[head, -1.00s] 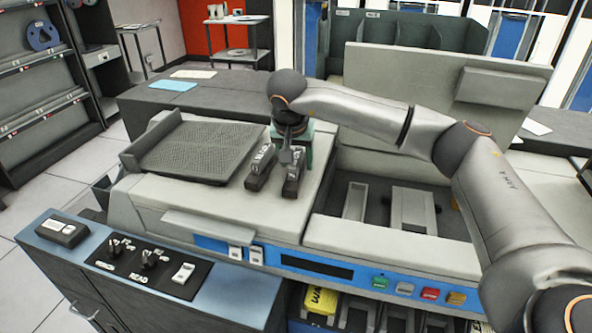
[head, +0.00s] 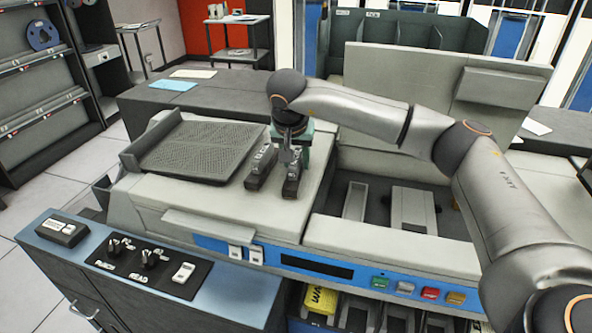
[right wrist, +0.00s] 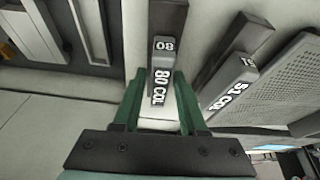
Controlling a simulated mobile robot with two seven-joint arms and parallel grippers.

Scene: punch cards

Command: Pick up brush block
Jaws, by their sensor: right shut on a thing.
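The brush block marked 80 COL (right wrist: 160,78) is between my right gripper's green fingers (right wrist: 158,105) in the right wrist view. It has a pale grey labelled handle on a darker base. In the head view the right gripper (head: 290,153) is above this block (head: 291,184), shut on its handle. I cannot tell whether its base is clear of the machine top. A second, similar block, marked 51 COL (right wrist: 235,85), sits beside it, apart from the fingers; in the head view it is to the left (head: 260,168). My left gripper is not in view.
The blocks are on a pale machine top (head: 235,210). An open bay (head: 400,205) with metal parts is to the right. A switch panel (head: 145,262) is in front.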

